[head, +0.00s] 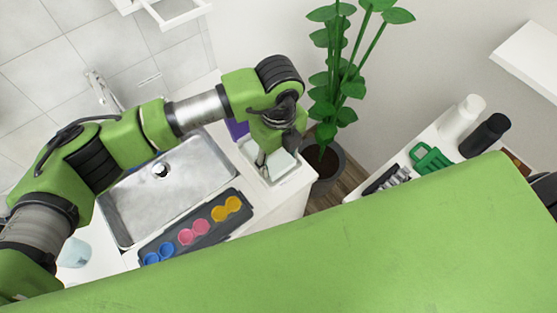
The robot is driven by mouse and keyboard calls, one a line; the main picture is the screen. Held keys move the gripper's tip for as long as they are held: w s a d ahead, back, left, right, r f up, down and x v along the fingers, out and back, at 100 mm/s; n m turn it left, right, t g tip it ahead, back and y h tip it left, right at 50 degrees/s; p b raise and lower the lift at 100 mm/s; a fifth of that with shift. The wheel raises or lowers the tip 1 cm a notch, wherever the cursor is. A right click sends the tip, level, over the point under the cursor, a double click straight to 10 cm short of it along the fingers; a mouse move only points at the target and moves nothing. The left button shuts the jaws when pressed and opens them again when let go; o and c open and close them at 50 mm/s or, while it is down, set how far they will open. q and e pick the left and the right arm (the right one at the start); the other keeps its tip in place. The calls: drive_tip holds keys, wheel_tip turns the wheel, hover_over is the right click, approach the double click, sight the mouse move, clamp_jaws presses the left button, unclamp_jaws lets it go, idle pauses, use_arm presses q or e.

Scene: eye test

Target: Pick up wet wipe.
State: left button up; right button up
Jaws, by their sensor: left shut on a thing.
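My left gripper (277,150) reaches over the right end of the sink counter, pointing down. It is shut on a pale white thing, which I take to be the wet wipe (282,166). The wipe is at a white open box or tray (299,178) on the counter corner. The gripper partly covers the wipe, and I cannot tell whether it is clear of the box. My right gripper is not in view; a large green link of my own fills the lower right.
A metal sink (190,190) lies left of the gripper, with a dark tray (172,243) of coloured cups in front. A purple thing (237,129) is close behind. A potted plant (330,165) stands right. A white shelf (405,160) holds bottles and a green thing (430,159).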

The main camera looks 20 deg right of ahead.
use_arm(q)
drive_tip(key=shift+r+b, duration=0.6)
drive_tip(key=s+a+r+b, duration=0.5)
drive_tip(key=s+r, duration=0.7)
drive_tip(key=s, duration=0.1)
drive_tip(key=w+a+f+n, duration=0.2)
drive_tip(key=w+a+n, duration=0.1)
drive_tip(key=a+n, duration=0.5)
drive_tip(key=w+a+f+n, duration=0.3)
drive_tip(key=a+n, duration=0.6)
drive_tip(key=n, duration=0.4)
drive_tip(key=w+a+f+n, duration=0.2)
drive_tip(key=w+a+n, duration=0.2)
drive_tip(key=a+n, duration=0.4)
drive_tip(key=n, duration=0.3)
drive_tip(key=shift+w+a+f, duration=0.2)
drive_tip(key=shift+w+a, duration=0.15)
drive_tip(key=shift+w, duration=0.05)
